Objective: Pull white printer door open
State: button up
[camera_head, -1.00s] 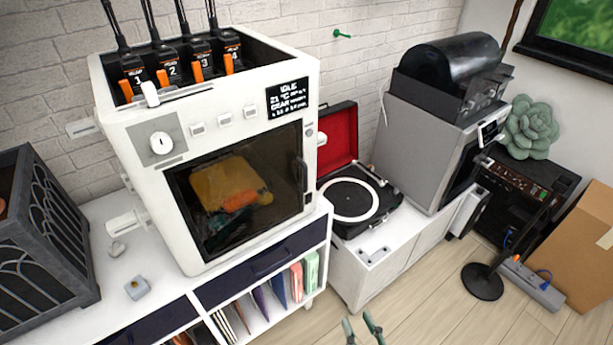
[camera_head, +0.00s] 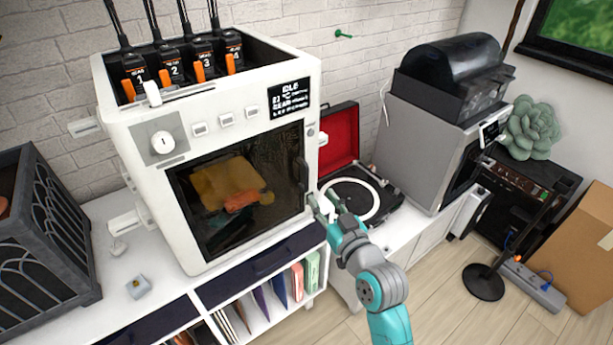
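The white printer (camera_head: 140,125) stands on a white cabinet at the left. Its dark glass door (camera_head: 238,188) looks shut, with orange and yellow shapes showing behind the glass. A dark upright handle (camera_head: 302,172) sits at the door's right edge. My gripper (camera_head: 322,200) is in front of the printer's lower right corner, just below and to the right of the handle. Its two fingers look spread apart with nothing held between them. I cannot tell whether a finger touches the printer.
A record player (camera_head: 350,198) with a red-lined lid stands behind my gripper. A grey machine (camera_head: 425,150) stands farther right. A dark lattice box (camera_head: 40,225) is at the left. A black stand (camera_head: 484,282) and a cardboard box (camera_head: 585,250) are on the floor at right.

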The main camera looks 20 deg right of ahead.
aim_at(308, 178)
jog(key=w, duration=0.6)
jog(key=w+a, duration=0.1)
jog(key=w, duration=0.2)
jog(key=shift+w+a, duration=0.1)
jog(key=shift+w, duration=0.25)
grip_shut()
